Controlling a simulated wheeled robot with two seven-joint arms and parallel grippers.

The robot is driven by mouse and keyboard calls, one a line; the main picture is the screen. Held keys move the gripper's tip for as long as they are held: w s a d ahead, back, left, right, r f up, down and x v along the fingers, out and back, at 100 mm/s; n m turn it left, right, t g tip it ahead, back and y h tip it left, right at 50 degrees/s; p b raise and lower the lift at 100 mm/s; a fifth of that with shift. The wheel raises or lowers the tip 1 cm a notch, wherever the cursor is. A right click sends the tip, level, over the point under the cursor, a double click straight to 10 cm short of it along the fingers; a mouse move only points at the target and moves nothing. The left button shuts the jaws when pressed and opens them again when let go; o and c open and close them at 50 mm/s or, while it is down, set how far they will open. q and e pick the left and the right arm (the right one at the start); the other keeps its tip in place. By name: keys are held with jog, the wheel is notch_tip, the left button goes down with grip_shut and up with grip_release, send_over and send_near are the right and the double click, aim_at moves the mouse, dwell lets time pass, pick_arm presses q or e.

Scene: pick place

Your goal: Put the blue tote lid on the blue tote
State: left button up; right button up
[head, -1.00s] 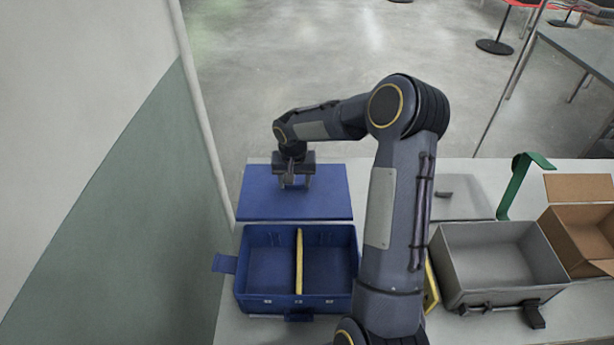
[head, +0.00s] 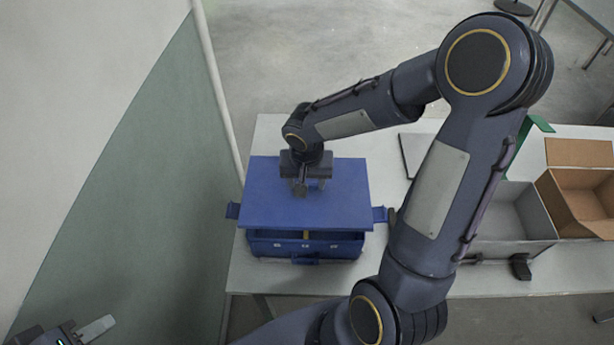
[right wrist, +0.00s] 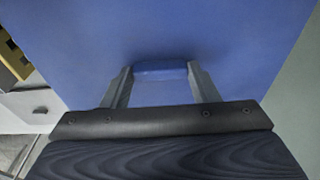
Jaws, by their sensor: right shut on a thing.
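The blue tote lid (head: 265,190) is a flat blue panel over the blue tote (head: 270,246) in the head view. It hides most of the tote's opening. A dark gap with a bit of yellow divider (head: 306,235) shows between the lid's front edge and the tote's front rim. My right gripper (head: 308,187) is shut on the lid's handle from above. In the right wrist view its fingers (right wrist: 160,76) clasp the blue handle, and the lid (right wrist: 225,30) fills most of the view. My left gripper (head: 92,330) is partly in view at the bottom left, with one pale finger showing.
A grey tote (head: 515,222) and an open cardboard box (head: 585,200) stand on the white table (head: 265,275) to the right. A grey lid (head: 410,150) lies behind my right arm. A green thing (head: 540,124) is partly hidden. A wall is close on the left.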

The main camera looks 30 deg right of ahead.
notch_tip(320, 180, down, 4)
jog(key=shift+r+b, duration=0.1)
jog(key=shift+b, duration=0.95)
jog(key=shift+f+b, duration=0.45)
jog(key=shift+b, duration=0.05)
jog(key=shift+f+b, duration=0.4)
jog(key=shift+b, duration=0.1)
jog(key=shift+b, duration=0.3)
jog(key=shift+f+b, duration=0.3)
jog(key=shift+b, duration=0.25)
jog(key=shift+f+b, duration=0.6)
jog(key=shift+b, duration=0.75)
dwell(0.5)
dwell(0.4)
